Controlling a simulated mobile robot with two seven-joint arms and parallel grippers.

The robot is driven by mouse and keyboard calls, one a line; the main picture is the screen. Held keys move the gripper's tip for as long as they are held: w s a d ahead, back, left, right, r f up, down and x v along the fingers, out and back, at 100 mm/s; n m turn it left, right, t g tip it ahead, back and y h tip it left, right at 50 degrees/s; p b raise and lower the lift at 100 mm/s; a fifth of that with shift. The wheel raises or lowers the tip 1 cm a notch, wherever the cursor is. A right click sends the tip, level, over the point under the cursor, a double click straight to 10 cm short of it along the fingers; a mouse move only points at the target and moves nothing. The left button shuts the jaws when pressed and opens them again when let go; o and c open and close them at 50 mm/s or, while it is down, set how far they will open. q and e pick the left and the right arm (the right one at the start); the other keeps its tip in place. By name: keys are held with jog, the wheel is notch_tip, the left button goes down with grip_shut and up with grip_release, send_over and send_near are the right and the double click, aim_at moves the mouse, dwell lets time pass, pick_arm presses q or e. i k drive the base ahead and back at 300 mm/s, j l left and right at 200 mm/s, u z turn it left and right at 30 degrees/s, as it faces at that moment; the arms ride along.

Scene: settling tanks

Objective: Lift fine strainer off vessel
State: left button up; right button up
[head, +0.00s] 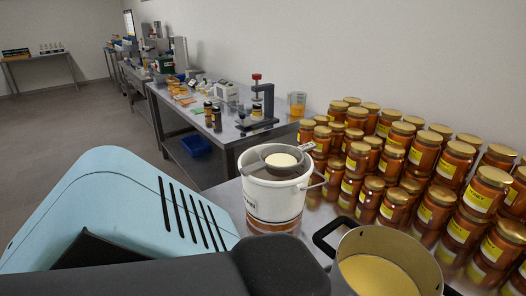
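The fine strainer (259,156) is a shallow grey metal pan lying across the mouth of a white bucket-like vessel (274,199). A pale cream round patch shows in its middle. A short handle-like piece (307,147) sticks out past the rim at the upper right. The vessel stands upright on the metal table, with a wire handle at its right side and a dark label on its front. Neither gripper shows in the head view. No gripper is seen touching the strainer.
A pot (388,262) of yellow contents with a black handle stands at the front right. Several stacked honey jars (436,199) crowd the right side by the wall. A farther bench (231,144) holds equipment. My own body parts cover the lower left.

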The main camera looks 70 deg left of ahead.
aim_at(281, 160)
jog(key=u, duration=2.3)
jog(key=k+l, duration=0.7)
jog(key=k, duration=0.15)
